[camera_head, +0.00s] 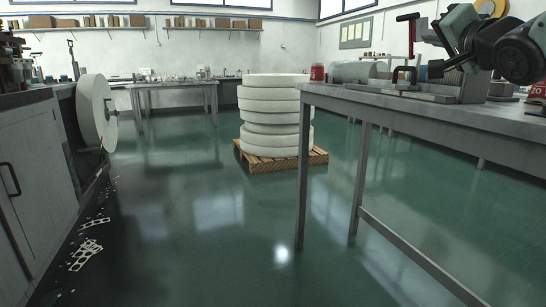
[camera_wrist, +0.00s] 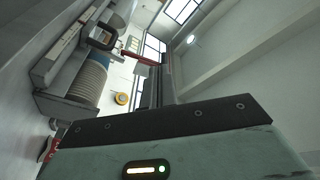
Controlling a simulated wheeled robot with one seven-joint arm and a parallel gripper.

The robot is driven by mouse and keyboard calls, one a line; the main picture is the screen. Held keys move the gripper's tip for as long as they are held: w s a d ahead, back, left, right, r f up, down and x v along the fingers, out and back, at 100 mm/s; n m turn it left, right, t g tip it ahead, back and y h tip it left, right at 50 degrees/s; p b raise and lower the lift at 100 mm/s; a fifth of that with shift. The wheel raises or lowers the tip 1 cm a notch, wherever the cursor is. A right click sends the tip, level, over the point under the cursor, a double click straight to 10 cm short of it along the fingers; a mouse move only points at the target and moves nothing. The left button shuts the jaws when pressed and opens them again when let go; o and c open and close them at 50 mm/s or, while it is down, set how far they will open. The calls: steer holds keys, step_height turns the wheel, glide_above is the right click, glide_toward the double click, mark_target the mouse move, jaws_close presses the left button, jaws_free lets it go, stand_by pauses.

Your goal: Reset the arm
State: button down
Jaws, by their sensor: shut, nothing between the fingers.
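My gripper (camera_wrist: 160,78) shows in the wrist view as dark fingers closed together, rising from a black plate on a teal body with a lit indicator. Nothing is between the fingers. In the head view my teal and black arm reaches in from the upper right, above the right workbench (camera_head: 420,101). The gripper end is there over the bench, apart from its top as far as I can tell; its fingertips are small and hard to make out.
The bench carries a black clamp frame (camera_head: 404,76), also in the wrist view (camera_wrist: 103,36), and a ribbed cylinder (camera_wrist: 88,80) close by. A red canister (camera_head: 317,73) stands behind. White discs (camera_head: 276,117) are stacked on a pallet (camera_head: 283,162). The green floor in the middle is clear.

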steer(key=s+a+f+n+g, duration=0.2)
steer(key=s+a+f+g, duration=0.25)
steer(key=f, duration=0.45)
steer(key=s+a+f+n+g, duration=0.3)
steer(key=s+a+f, duration=0.15)
steer(key=f, duration=0.35)
steer(key=s+a+f+n+g, duration=0.25)
steer(key=a+f, duration=0.35)
steer(key=f, duration=0.3)
steer(key=s+a+f+n+g+h, duration=0.1)
steer(key=s+f+n+g, duration=0.4)
steer(key=s, duration=0.7)
steer(key=s+a+f+n+g, duration=0.1)
steer(key=s+f+n+g, duration=0.35)
steer(key=s, duration=0.75)
step_height(320, 180, up, 29)
steer(key=m+p, duration=0.1)
steer(key=p, duration=3.1)
steer(key=shift+w+m, duration=0.25)
steer(key=shift+m, duration=0.15)
